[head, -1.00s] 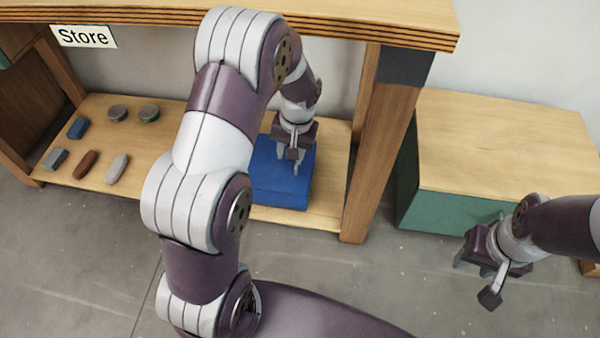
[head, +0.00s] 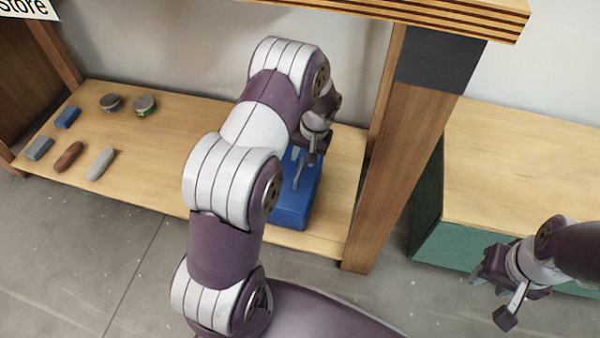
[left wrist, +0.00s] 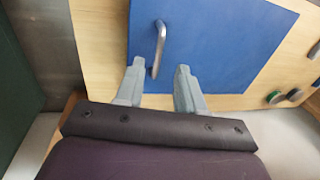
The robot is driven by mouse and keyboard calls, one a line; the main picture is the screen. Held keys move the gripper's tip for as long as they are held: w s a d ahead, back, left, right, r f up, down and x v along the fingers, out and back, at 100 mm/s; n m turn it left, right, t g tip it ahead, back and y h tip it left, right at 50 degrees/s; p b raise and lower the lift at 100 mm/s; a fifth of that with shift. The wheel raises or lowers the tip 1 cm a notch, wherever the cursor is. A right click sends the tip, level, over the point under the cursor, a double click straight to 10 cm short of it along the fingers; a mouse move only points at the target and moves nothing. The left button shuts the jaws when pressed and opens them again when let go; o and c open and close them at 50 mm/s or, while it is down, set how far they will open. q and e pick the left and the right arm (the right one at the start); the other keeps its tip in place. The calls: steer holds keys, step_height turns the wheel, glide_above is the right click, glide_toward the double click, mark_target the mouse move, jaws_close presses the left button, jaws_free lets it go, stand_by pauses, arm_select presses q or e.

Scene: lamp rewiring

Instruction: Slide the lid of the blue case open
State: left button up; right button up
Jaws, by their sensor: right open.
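The blue case (head: 293,212) sits on the lower wooden shelf, partly hidden behind my left arm. In the left wrist view its flat blue lid (left wrist: 222,40) carries a slim metal handle (left wrist: 159,48). My left gripper (head: 300,170) is over the case. In the left wrist view its fingers (left wrist: 159,68) are apart, with the lower end of the handle seen between the fingertips. I cannot tell whether they touch it. My right gripper (head: 490,298) is open and empty, away from the case at the lower right.
The shelf (head: 150,180) also holds a blue block (head: 67,117), a grey block (head: 39,148), a brown piece (head: 69,156), a pale oval piece (head: 101,163) and two round tins (head: 144,105). A wooden post (head: 405,180) stands right of the case. A green-sided cabinet (head: 520,170) is beyond it.

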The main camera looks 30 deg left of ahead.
mark_target(297, 174)
arm_select(q)
steer(key=f+b, duration=0.1)
steer(key=f, duration=0.1)
steer(key=a+f+b, duration=0.1)
steer(key=f, duration=0.2)
steer(key=f+b, duration=0.1)
steer(key=f, duration=0.1)
steer(key=shift+s+a+f+b, duration=0.15)
steer(key=shift+a+f+b, duration=0.05)
steer(key=shift+f+b, duration=0.1)
steer(key=shift+r, duration=0.15)
arm_select(e)
step_height(297, 174, down, 5)
steer(key=shift+r, duration=0.15)
